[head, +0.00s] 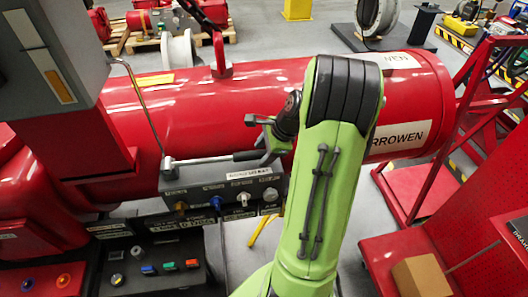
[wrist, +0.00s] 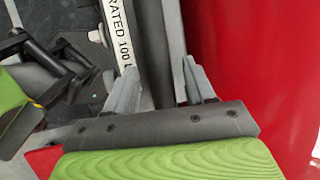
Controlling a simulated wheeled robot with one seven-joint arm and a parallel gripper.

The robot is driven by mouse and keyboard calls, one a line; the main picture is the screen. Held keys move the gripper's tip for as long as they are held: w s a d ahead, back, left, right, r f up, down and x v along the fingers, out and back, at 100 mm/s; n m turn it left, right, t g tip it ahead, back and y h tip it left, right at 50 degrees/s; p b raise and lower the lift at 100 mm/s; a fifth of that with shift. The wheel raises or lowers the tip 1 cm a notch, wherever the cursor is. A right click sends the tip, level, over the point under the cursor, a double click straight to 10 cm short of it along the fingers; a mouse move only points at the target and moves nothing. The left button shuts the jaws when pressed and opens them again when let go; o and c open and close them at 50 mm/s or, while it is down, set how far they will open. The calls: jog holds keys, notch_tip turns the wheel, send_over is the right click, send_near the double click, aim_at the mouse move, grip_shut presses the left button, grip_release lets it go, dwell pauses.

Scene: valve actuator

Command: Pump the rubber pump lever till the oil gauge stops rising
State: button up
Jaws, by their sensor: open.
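The pump lever (head: 205,159) is a thin pale rod with a dark rubber grip (head: 246,155) at its right end. It lies nearly level above the front of the red cylinder, along the top of a dark grey pump block (head: 225,190). My gripper (head: 268,143) is at the grip end of the lever, its fingers partly hidden by my green arm. In the wrist view, my gripper (wrist: 158,85) is open, with a dark grey bar (wrist: 153,45) between the fingers that looks like the rubber grip. I cannot tell whether the fingers touch it. I cannot make out the oil gauge.
The big red cylinder (head: 240,105) lies just behind the lever. Coloured connectors line the block's front, with a button panel (head: 150,268) below. A grey box (head: 45,55) hangs at upper left. A red cart with a cardboard box (head: 421,277) stands at right.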

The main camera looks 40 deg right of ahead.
grip_shut()
notch_tip(320, 180, up, 12)
jog(key=w+a+g+h+p, duration=0.2)
jog(key=g+h+p, duration=0.1)
jog(key=p, duration=0.4)
jog(key=shift+a+r+n+h+p, duration=0.25)
jog(key=shift+a+n+h+p, duration=0.15)
jog(key=shift+h, duration=0.3)
grip_release()
jog(key=shift+s+f, duration=0.1)
jog(key=p+v, duration=0.1)
jog(key=v, duration=1.4)
jog(key=shift+r, duration=0.4)
jog(key=shift+a, duration=0.15)
